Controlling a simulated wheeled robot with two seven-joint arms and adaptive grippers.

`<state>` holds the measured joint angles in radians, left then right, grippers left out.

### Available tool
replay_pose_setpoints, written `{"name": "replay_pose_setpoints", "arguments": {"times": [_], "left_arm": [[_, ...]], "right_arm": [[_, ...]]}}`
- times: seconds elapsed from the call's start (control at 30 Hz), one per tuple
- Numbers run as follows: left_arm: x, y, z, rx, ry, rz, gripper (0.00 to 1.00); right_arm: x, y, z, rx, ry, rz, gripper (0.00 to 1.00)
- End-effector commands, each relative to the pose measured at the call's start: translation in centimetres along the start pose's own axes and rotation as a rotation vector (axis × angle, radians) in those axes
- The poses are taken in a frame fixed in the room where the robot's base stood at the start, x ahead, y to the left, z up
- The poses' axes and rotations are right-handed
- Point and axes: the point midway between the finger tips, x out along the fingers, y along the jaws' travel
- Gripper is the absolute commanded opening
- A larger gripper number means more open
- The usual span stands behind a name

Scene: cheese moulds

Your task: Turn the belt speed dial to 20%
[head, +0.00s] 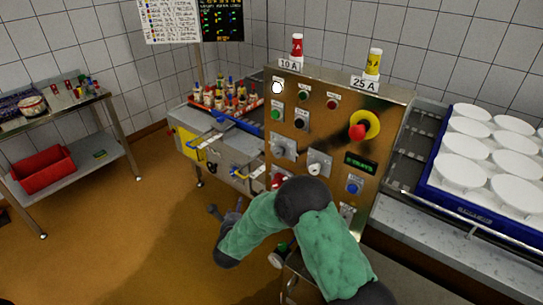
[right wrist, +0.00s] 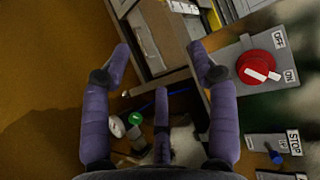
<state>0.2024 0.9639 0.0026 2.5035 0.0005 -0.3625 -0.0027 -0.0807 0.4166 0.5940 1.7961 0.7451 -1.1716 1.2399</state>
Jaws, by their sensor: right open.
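The upright control panel (head: 330,115) stands in the middle of the head view. It carries two grey knobs with pale plates, a left one (head: 283,147) and a right one (head: 318,164). Their labels and settings are too small to read, so I cannot tell which is the belt speed dial. My right gripper (head: 228,212) is low and left of the panel, open and empty, partly hidden by my arm. In the right wrist view its fingers (right wrist: 165,65) are spread apart, with a red rotary switch (right wrist: 258,68) marked OFF and ON to their right. My left gripper is not in view.
A yellow emergency stop with red button (head: 363,126), several push buttons and a green display (head: 360,163) share the panel. My right arm hides its lower part. A blue tray (head: 470,212) of white moulds stands right. A side table (head: 100,155) with a red bin (head: 43,168) stands left.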

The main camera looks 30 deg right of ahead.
Motion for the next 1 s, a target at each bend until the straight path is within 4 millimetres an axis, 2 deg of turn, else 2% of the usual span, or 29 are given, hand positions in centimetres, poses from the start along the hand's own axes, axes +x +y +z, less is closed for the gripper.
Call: {"name": "replay_pose_setpoints", "arguments": {"times": [0.03, 0.1, 0.2, 0.3, 0.43, 0.57, 0.77, 1.0], "left_arm": [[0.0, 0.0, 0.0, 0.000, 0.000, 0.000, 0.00], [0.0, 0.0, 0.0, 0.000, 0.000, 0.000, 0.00], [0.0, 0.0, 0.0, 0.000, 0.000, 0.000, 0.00], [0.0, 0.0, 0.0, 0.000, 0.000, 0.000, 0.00], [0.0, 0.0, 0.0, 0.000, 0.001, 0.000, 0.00], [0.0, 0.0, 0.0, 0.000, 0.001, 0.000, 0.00], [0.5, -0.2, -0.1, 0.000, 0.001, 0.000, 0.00], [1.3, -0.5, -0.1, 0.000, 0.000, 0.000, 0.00]], "right_arm": [[-0.3, -3.5, 0.3, 0.152, 0.040, -0.093, 0.60], [-1.1, -7.7, -0.1, 0.377, 0.097, -0.219, 0.60], [-2.9, -12.5, -0.9, 0.664, 0.152, -0.383, 0.60], [-4.8, -15.6, -1.9, 0.887, 0.186, -0.514, 0.60], [-6.6, -17.6, -2.8, 1.058, 0.208, -0.618, 0.60], [-7.0, -18.2, -3.3, 1.115, 0.217, -0.654, 0.60], [-5.2, -19.0, -4.4, 1.118, 0.218, -0.657, 0.60], [-1.7, -20.5, -6.4, 1.115, 0.218, -0.655, 0.60]]}}
